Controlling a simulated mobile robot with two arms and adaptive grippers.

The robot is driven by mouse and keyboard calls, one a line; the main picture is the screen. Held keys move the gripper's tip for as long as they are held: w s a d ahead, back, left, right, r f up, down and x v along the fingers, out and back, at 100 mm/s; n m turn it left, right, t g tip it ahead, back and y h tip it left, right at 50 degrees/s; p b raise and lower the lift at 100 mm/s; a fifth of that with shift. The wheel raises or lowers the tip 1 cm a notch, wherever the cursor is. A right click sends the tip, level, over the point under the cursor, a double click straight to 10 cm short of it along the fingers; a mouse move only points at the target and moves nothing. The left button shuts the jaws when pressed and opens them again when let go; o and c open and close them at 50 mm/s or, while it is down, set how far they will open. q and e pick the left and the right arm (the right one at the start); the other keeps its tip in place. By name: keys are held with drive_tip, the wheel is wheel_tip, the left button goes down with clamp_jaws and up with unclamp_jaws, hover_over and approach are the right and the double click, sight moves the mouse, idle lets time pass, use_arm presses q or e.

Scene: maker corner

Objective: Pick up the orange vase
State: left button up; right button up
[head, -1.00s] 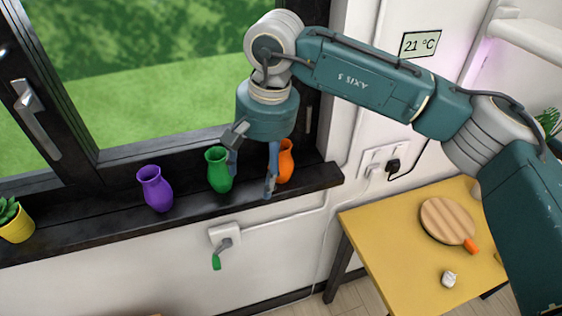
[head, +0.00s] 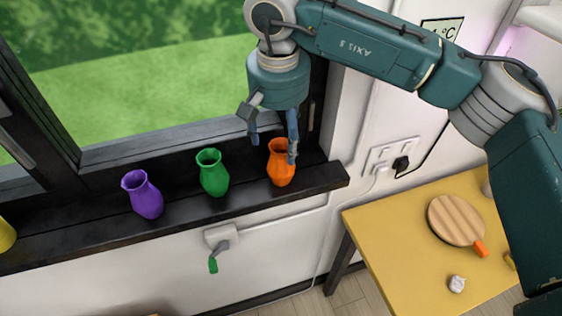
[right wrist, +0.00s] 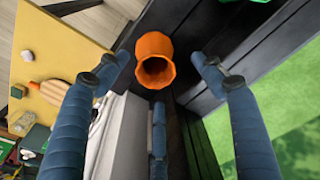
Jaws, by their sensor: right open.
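The orange vase (head: 281,166) stands upright on the dark window sill, near its right end. In the right wrist view the vase (right wrist: 155,58) shows its open mouth, ahead of my fingers and between their lines. My right gripper (head: 274,150) is open and empty, with its fingertips at about the height of the vase's rim in the head view. In the right wrist view the fingers of the gripper (right wrist: 160,72) spread to both sides, with a third finger below; I cannot tell whether any touches the vase. My left gripper is not in view.
A green vase (head: 212,173) and a purple vase (head: 142,195) stand to the left on the sill (head: 180,207). The window frame (head: 165,148) rises behind. A yellow table (head: 390,235) with a round wooden board (head: 456,219) stands at the lower right.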

sight(280, 152)
wheel_tip(280, 152, down, 3)
drive_tip(key=shift+s+f+b, duration=0.1)
drive_tip(key=shift+b, duration=0.55)
drive_tip(key=shift+f, duration=0.6)
drive_tip(key=f+b, duration=0.1)
drive_tip(key=f, duration=0.3)
drive_tip(key=shift+d+f+b, duration=0.2)
drive_tip(key=shift+f+b, duration=0.05)
drive_tip(key=shift+b, duration=0.1)
drive_tip(key=shift+w+f, duration=0.2)
drive_tip(key=shift+w, duration=0.05)
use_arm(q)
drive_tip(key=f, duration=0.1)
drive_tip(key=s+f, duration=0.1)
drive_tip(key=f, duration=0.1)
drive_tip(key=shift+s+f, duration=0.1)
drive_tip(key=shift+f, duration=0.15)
use_arm(e)
drive_tip(key=c, duration=1.2)
